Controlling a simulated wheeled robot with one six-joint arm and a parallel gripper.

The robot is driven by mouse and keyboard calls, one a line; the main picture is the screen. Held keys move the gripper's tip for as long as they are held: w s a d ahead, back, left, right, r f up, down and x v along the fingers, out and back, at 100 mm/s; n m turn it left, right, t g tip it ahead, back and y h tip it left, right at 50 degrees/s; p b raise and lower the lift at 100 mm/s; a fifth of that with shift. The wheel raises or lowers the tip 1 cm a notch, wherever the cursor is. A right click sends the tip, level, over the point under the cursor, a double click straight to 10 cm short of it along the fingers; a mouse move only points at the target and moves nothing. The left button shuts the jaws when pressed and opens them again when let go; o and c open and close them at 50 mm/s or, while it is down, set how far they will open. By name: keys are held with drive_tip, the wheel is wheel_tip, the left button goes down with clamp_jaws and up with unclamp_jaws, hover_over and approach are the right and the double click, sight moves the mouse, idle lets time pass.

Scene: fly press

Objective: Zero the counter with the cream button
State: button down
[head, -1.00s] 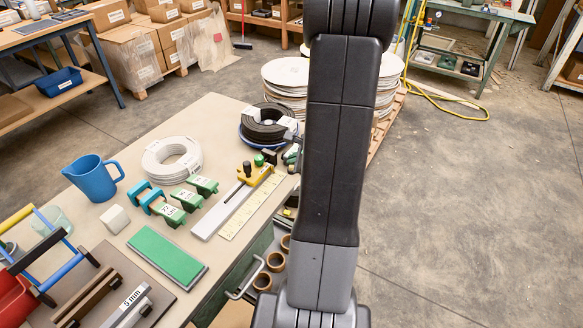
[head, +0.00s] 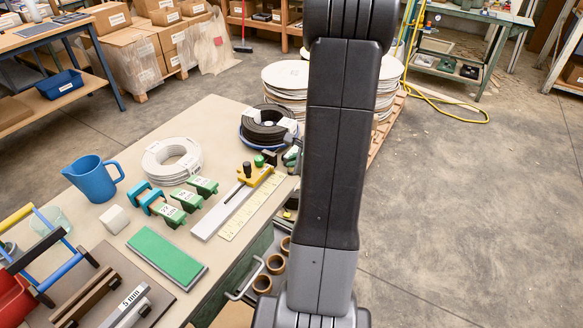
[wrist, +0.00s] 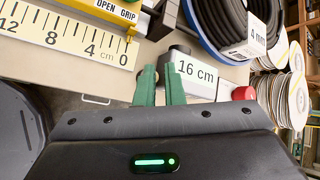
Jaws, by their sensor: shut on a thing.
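In the wrist view, two narrow green prongs stand close together at the front of my gripper (wrist: 158,74), just left of a piece labelled 16 cm (wrist: 195,82). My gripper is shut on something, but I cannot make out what. A red knob (wrist: 243,93) shows right of the label. A grey part stands just above the label. I cannot make out a counter or a cream button in either view. In the head view, my arm covers the middle and my gripper is hidden.
Reels stand beyond. The floor (head: 465,230) at right is clear.

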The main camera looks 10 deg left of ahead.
drive_tip(key=shift+s+d+f+b, duration=0.1)
drive_tip(key=shift+s+f+b, duration=0.15)
drive_tip(key=shift+f, duration=0.2)
drive_tip(key=shift+s+d+f+b, duration=0.1)
drive_tip(key=shift+f+b, duration=0.1)
drive_tip(key=shift+f, duration=0.25)
idle(0.3)
drive_tip(key=shift+w+r+p, duration=0.45)
drive_tip(key=shift+r, duration=0.05)
drive_tip(key=r+p, duration=0.3)
drive_tip(key=w+r+p, duration=0.1)
drive_tip(key=r, duration=0.1)
drive_tip(key=shift+a+r, duration=0.1)
idle(0.8)
